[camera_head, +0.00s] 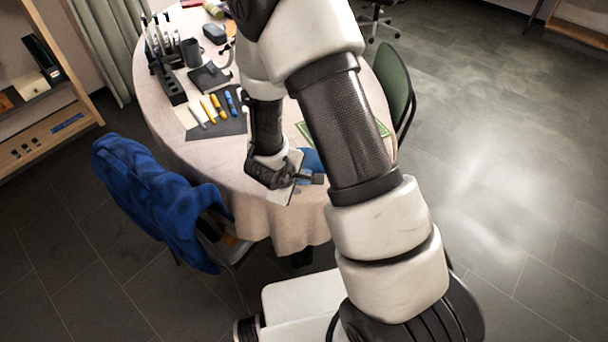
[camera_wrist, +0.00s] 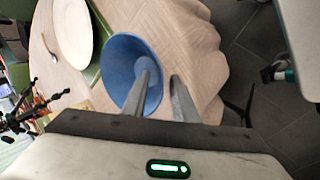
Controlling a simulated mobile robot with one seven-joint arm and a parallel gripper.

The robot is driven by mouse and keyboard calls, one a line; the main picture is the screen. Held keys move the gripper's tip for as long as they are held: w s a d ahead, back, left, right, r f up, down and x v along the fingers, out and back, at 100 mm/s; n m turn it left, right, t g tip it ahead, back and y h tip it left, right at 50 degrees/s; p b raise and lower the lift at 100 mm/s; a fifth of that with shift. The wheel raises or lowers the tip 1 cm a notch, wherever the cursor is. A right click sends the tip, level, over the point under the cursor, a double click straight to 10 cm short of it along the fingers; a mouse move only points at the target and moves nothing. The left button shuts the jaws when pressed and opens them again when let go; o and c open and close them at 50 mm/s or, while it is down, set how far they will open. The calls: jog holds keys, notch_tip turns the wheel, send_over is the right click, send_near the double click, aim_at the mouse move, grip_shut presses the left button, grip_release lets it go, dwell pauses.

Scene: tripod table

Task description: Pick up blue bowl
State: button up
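The blue bowl (camera_wrist: 122,62) stands on the cloth-covered round table near its edge. In the head view the bowl (camera_head: 311,158) is a small blue patch, mostly hidden by my gripper and arm. My gripper (camera_wrist: 161,72) is open at the bowl's near right side. In the wrist view, one finger lies over the bowl's inside and the other lies outside it, with a gap between them at the rim. I cannot tell whether either finger touches the bowl. In the head view my gripper (camera_head: 305,179) is low at the table's front edge.
A white plate (camera_wrist: 73,32) lies beside the bowl on a green mat (camera_wrist: 92,73). A dark mat (camera_head: 225,128) with coloured markers lies farther left on the table (camera_head: 180,60). A chair with a blue jacket (camera_head: 150,195) stands front left, a green chair (camera_head: 392,80) at the right.

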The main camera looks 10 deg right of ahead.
jog(key=shift+w, duration=0.1)
grip_shut()
